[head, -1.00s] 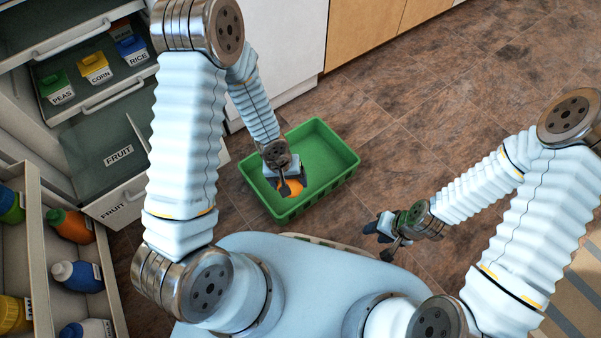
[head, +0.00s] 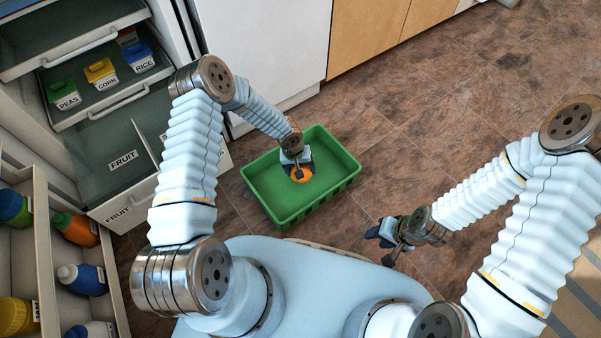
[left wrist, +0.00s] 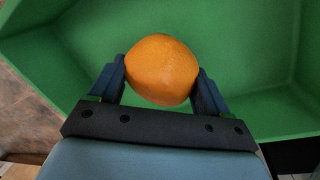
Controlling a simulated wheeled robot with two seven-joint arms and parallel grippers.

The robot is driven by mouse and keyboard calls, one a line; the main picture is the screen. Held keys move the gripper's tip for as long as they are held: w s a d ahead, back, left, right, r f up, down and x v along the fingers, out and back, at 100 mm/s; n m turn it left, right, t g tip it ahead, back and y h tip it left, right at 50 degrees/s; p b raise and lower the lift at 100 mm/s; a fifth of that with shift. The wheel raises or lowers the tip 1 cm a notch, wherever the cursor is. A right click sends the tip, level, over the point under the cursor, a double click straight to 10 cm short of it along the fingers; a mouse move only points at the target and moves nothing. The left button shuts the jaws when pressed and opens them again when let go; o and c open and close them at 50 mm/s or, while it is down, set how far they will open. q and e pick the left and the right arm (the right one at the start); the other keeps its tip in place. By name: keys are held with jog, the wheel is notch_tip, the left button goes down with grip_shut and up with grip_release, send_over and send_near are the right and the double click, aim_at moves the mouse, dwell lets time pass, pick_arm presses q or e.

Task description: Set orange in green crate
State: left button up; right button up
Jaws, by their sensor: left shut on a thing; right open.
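The orange (head: 301,174) is held between the fingers of my left gripper (head: 298,168), over the inside of the green crate. In the left wrist view the orange (left wrist: 162,70) sits between the two dark fingers of the left gripper (left wrist: 162,82), with the crate's green floor and walls (left wrist: 60,65) behind it. The green crate (head: 262,203) stands on the floor in front of my base. I cannot tell whether the orange touches the crate's bottom. My right gripper (head: 388,236) is open and empty, to the right of the crate.
The open fridge at left has a fruit drawer (head: 122,160) pulled out and a shelf of labelled boxes, peas (head: 64,94), corn (head: 100,72) and rice (head: 139,57). Its door racks hold several bottles (head: 82,279). The brown tiled floor right of the crate is clear.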

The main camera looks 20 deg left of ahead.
pick_arm(q)
jog(key=shift+w+f, duration=0.1)
jog(key=shift+f, duration=1.5)
jog(key=shift+f+b, duration=0.1)
jog(key=shift+b, duration=0.2)
jog(key=o, duration=1.1)
jog(key=shift+r, duration=0.2)
jog(key=r, duration=0.3)
jog(key=a+r+p, duration=0.1)
jog(key=r, duration=0.3)
jog(key=a+r, duration=0.1)
jog(key=r, duration=0.2)
jog(key=shift+s+r+p, duration=0.25)
jog(key=shift+r+p, duration=0.15)
jog(key=shift+s+d+r, duration=0.1)
jog(key=shift+s+r, duration=0.1)
jog(key=shift+r, duration=0.05)
jog(key=shift+m+h, duration=0.6)
jog(key=shift+h, duration=0.3)
jog(key=s+d, duration=0.1)
jog(key=s, duration=0.5)
jog(key=s+d+r, duration=0.1)
jog(key=s, duration=0.6)
jog(key=s+d+r, duration=0.1)
jog(key=s+d, duration=0.1)
jog(key=s, duration=0.4)
jog(key=shift+s, duration=0.3)
